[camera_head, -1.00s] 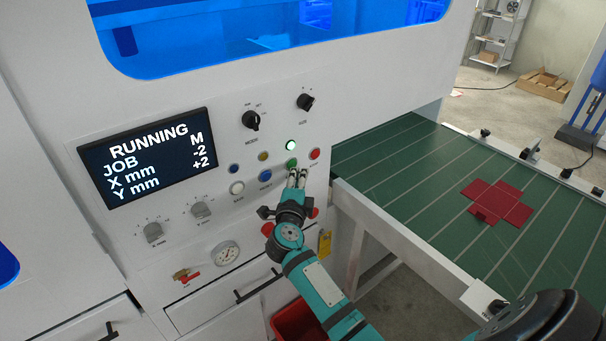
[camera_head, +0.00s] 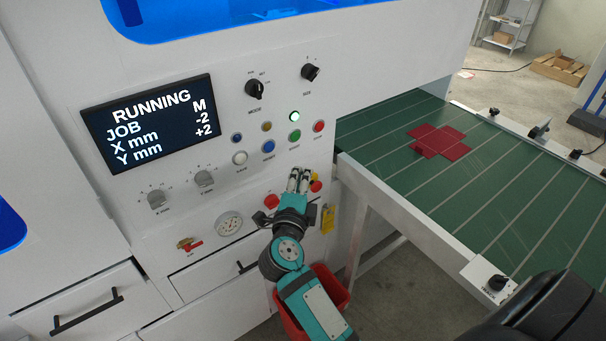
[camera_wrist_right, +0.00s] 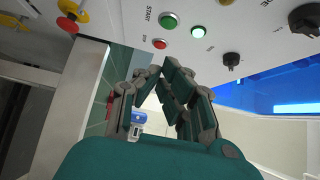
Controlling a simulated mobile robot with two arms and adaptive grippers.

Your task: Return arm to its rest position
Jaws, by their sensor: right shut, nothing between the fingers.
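My right gripper (camera_head: 298,182) is shut and empty, in front of the white machine panel (camera_head: 215,130) and below the button rows. The green start button (camera_head: 295,135) is above its fingertips, and they are apart from it in the picture. In the right wrist view my right gripper (camera_wrist_right: 168,75) has its fingers drawn together, with the start button (camera_wrist_right: 168,21) and the red stop button (camera_wrist_right: 160,43) beyond. The screen (camera_head: 150,125) reads RUNNING, JOB M, X mm -2, Y mm +2. A lamp (camera_head: 295,117) above the start button glows. My left gripper is not in view.
A green conveyor (camera_head: 480,200) with a flat red box blank (camera_head: 440,141) runs to the right of the panel. A red bin (camera_head: 333,290) stands below on the floor. Red knobs (camera_head: 271,202) and a yellow tag (camera_head: 327,219) are close beside the gripper.

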